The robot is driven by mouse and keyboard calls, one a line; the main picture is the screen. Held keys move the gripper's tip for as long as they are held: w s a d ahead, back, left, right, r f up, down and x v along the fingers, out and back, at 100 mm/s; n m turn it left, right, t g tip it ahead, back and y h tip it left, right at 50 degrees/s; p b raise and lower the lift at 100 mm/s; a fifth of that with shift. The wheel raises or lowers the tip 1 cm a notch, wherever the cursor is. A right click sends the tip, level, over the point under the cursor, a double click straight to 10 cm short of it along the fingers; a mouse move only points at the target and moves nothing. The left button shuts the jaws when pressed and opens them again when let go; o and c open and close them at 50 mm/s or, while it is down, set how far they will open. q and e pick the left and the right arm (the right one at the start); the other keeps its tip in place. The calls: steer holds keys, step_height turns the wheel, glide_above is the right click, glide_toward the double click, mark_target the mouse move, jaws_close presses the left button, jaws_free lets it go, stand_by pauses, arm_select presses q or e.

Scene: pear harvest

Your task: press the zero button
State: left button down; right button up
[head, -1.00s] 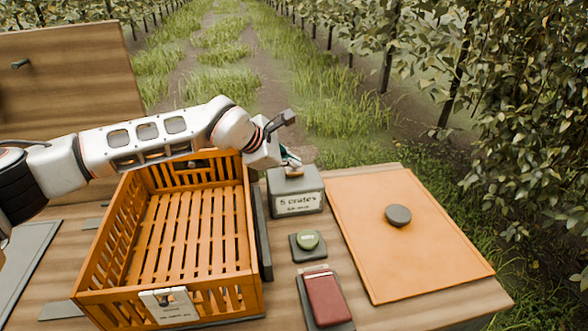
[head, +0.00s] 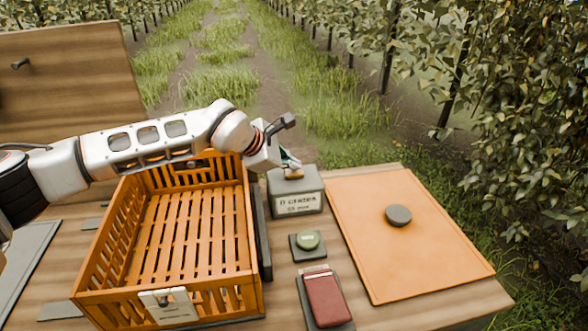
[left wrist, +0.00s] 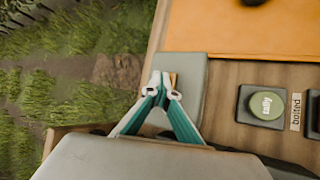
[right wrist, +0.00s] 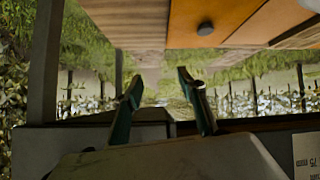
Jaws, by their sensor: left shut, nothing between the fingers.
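A grey counter box (head: 297,203) stands on the table behind the green tally button (head: 307,240); its front label reads "0 crates". A small orange button (head: 293,174) sits on the box's top. My left gripper (head: 291,164) is shut and empty, right at this button. In the left wrist view the closed fingertips (left wrist: 164,85) partly cover the orange button (left wrist: 173,79); whether they touch it I cannot tell. My right gripper (right wrist: 160,85) shows only in the right wrist view, with its fingers apart and nothing between them.
A slatted orange crate (head: 252,284) stands left of the box, under my left arm. An orange mat (head: 440,255) with a dark round disc (head: 398,215) lies to the right. Orchard rows stand behind.

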mark_target(292, 172)
arm_select(q)
steer(key=shift+r, duration=0.2)
steer(key=shift+r+p, duration=0.45)
steer(key=shift+r, duration=0.25)
arm_select(e)
steer(key=shift+w+r, duration=0.55)
steer(key=shift+r, duration=0.35)
arm_select(q)
steer(key=shift+r, duration=0.1)
arm_select(e)
steer(key=shift+w+r, duration=0.1)
steer(key=shift+w, duration=0.05)
arm_select(q)
step_height(292, 172, up, 2)
steer(key=shift+p, duration=0.55)
steer(key=shift+r, duration=0.35)
steer(key=shift+r+p, duration=0.75)
steer(key=shift+r, duration=0.45)
arm_select(e)
steer(key=shift+s+r, duration=0.25)
steer(key=shift+r, duration=0.85)
